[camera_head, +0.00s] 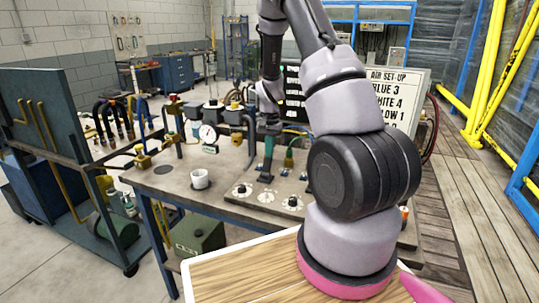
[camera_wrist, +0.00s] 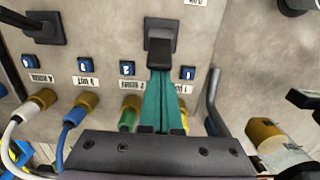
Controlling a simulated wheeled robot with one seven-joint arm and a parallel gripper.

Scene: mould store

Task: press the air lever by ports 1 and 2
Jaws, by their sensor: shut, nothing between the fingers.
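The air lever (camera_wrist: 160,35), a black handle on a dark square base, stands between port tiles 1 (camera_wrist: 188,73) and 2 (camera_wrist: 127,68) in the wrist view. My gripper (camera_wrist: 163,74) has its teal fingers shut and empty, with the tips at the lever's near end. I cannot tell whether they touch it. In the head view my gripper (camera_head: 267,174) points down at the panel on the bench. A green hose (camera_wrist: 127,119) sits at port 2. Port 1's fitting is mostly hidden behind the fingers.
A second black lever (camera_wrist: 42,27) stands near tiles 3 and 4. Blue (camera_wrist: 74,117) and white (camera_wrist: 22,115) hoses lie left of the green one. A white mug (camera_head: 200,179) and a gauge (camera_head: 208,134) are on the bench. An air set-up sign (camera_head: 400,90) stands behind.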

